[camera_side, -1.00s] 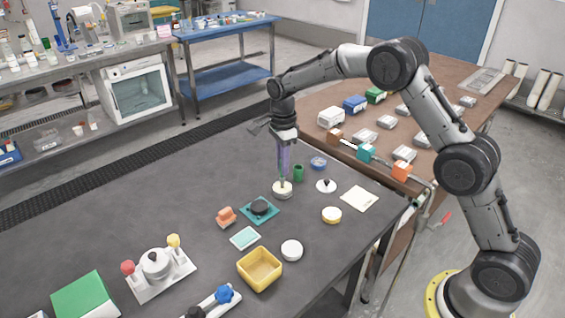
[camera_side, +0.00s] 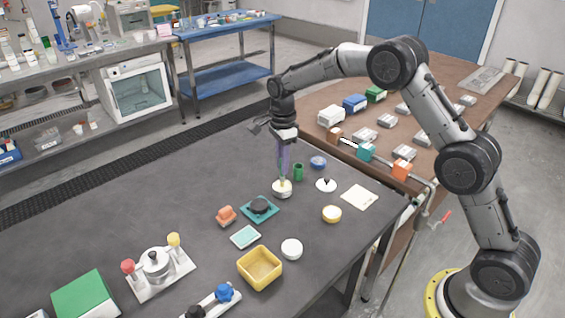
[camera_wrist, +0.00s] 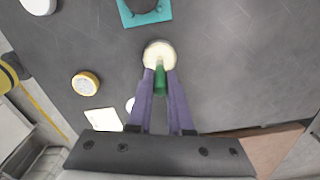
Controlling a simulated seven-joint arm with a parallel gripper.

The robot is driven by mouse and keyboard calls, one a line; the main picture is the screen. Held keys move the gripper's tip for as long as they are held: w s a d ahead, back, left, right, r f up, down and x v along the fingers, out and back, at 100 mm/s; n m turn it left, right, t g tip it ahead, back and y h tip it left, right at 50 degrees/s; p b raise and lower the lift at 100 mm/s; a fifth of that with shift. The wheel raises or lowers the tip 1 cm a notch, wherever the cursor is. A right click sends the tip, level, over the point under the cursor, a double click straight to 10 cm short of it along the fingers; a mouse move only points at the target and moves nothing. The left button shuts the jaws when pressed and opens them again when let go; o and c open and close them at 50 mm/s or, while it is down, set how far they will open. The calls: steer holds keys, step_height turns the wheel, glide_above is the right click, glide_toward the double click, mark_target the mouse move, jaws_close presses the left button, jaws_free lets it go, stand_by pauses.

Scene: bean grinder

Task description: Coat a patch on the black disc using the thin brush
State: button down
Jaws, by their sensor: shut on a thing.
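The black disc (camera_side: 259,205) lies on a teal square base (camera_side: 273,215); the base also shows at the top of the wrist view (camera_wrist: 147,18). My gripper (camera_side: 284,176) points down over a small pale round pot (camera_side: 282,190), behind and right of the disc. The pot lies just past my fingertips (camera_wrist: 160,72) in the wrist view. My purple fingers are shut on the thin brush, which is mostly hidden between them. Its lower end seems to be at the pot; I cannot tell whether it touches the contents.
A white knobbed lid (camera_side: 326,185), a yellow-rimmed round (camera_side: 331,214), an orange block (camera_side: 226,215) and a yellow tray (camera_side: 260,268) stand around.

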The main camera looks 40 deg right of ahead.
steer(key=shift+r, duration=3.5)
